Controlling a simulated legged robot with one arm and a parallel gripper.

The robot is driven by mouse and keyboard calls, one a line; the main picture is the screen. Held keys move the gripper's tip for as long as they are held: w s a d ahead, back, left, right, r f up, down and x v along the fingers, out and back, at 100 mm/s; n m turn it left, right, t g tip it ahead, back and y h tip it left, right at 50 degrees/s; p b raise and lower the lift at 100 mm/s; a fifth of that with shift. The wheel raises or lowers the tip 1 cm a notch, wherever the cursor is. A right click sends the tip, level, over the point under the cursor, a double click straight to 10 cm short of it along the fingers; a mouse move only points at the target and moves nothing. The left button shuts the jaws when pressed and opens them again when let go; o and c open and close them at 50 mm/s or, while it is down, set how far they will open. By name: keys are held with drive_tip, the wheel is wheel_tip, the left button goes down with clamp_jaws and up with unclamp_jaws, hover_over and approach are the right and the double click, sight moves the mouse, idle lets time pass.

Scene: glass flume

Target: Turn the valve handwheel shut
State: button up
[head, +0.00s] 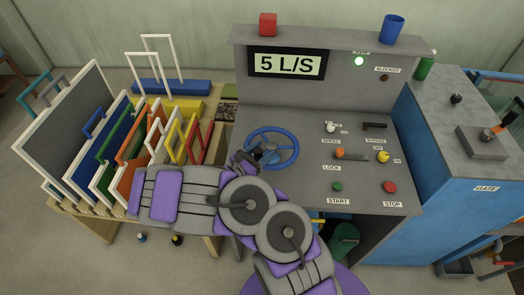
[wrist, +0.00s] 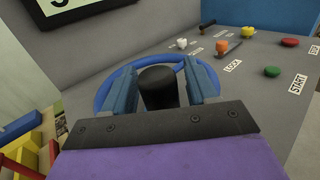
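The blue valve handwheel (head: 291,133) is mounted on the sloped face of the grey console, left of the small controls. In the wrist view its blue rim (wrist: 103,92) curves behind my fingers. My gripper (head: 262,156) is over the left part of the wheel. In the wrist view my gripper (wrist: 160,92) has its two blue fingers apart, one on each side of a black rounded knob (wrist: 158,88). A thin gap shows at the knob's right side. The wheel's lower left is hidden by my gripper.
An orange LOCK knob (head: 340,152), green START button (head: 337,187) and red STOP button (head: 390,187) sit right of the wheel. A rack of framed panels (head: 80,125) stands left.

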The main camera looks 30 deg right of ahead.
drive_tip(key=shift+a, duration=0.2)
drive_tip(key=p+v, duration=0.2)
drive_tip(key=v, duration=1.5)
drive_tip(key=shift+a, duration=0.15)
drive_tip(key=shift+c, duration=0.3)
